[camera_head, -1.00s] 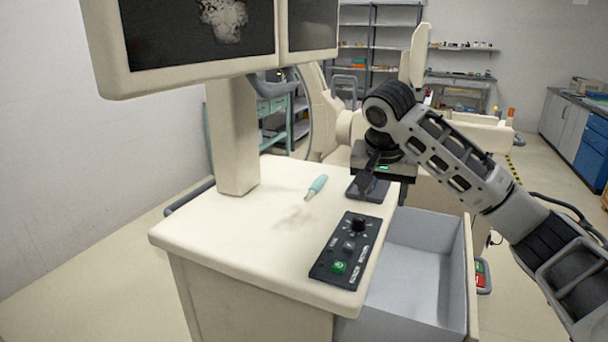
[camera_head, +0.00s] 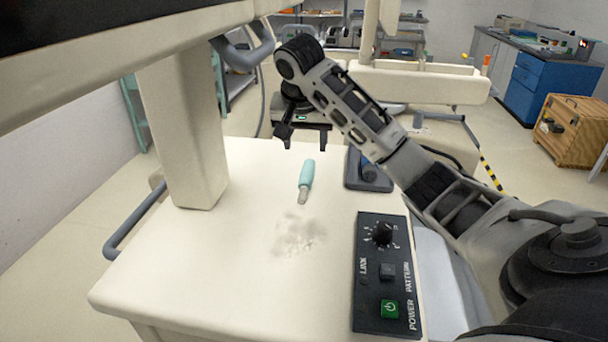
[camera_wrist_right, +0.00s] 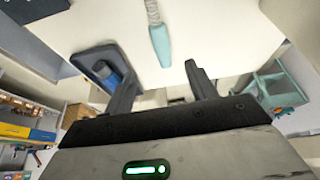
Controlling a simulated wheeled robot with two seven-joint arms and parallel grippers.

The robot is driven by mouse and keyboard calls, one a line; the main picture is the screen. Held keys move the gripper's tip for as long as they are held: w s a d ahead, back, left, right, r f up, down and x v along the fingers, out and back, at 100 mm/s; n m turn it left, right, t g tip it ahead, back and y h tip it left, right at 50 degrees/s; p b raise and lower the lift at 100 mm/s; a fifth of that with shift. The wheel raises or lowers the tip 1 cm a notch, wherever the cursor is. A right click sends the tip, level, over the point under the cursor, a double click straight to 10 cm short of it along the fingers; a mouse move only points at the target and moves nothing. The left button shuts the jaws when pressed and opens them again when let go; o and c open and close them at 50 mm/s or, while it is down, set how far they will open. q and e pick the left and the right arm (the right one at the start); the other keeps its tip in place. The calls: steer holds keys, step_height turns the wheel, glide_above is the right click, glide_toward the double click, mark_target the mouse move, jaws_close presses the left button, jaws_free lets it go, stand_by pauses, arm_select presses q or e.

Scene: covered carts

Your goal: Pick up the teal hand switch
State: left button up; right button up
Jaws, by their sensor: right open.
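The teal hand switch (camera_head: 306,176) lies on the white cart top, with its grey tip toward the front. It also shows in the right wrist view (camera_wrist_right: 160,42), apart from the fingers. My right gripper (camera_head: 304,143) is open and empty, above the cart's far edge and beyond the switch. In the right wrist view its fingers (camera_wrist_right: 160,82) stand apart, with the switch's teal end a little past the gap between them. My left gripper is not in view.
A black control panel (camera_head: 386,275) lies on the right of the cart top (camera_head: 210,270). A dark holder (camera_head: 367,172) sits right of the switch. The monitor column (camera_head: 185,130) rises on the left. A faint smudge marks the clear middle.

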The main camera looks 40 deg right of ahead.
mark_target(306, 175)
steer(key=b+x, duration=0.1)
steer(key=x, duration=0.3)
steer(key=shift+s+a+f, duration=0.1)
steer(key=shift+s+a, duration=0.05)
steer(key=shift+a, duration=0.05)
steer(key=shift+w+d+f, duration=0.35)
steer(key=shift+d+f, duration=0.15)
steer(key=shift+f, duration=0.3)
steer(key=shift+w+d+f, duration=0.1)
steer(key=shift+f, duration=0.3)
steer(key=p+x, duration=0.1)
steer(key=x, duration=0.3)
steer(key=shift+w+f, duration=0.2)
steer(key=shift+f, duration=0.25)
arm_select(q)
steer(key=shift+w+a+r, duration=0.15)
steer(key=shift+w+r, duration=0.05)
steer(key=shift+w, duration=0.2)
arm_select(e)
steer(key=c, duration=1.1)
